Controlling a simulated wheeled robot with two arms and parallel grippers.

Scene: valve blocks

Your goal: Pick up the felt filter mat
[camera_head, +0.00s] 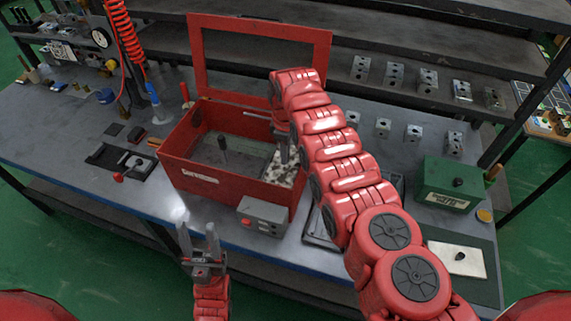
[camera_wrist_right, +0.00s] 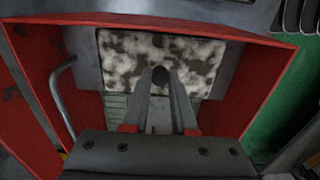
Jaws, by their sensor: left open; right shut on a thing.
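The felt filter mat (camera_head: 282,172), mottled black and white, is in the right part of the open red box (camera_head: 185,160). It fills the upper middle of the right wrist view (camera_wrist_right: 125,60). My right gripper (camera_head: 284,153) reaches down into the box over the mat. In the right wrist view its fingers (camera_wrist_right: 160,82) are shut on a dark round knob that appears to belong to the mat. I cannot tell whether the mat is raised off what lies under it. My left gripper (camera_head: 197,232) is open and empty, in front of the bench's front edge.
The box's red lid frame (camera_head: 262,24) stands open behind. A grey control box (camera_head: 263,216) stands against the box's front. A dark post (camera_head: 222,146) stands inside at left. A green box (camera_head: 448,184) and several metal blocks (camera_head: 413,133) are at right.

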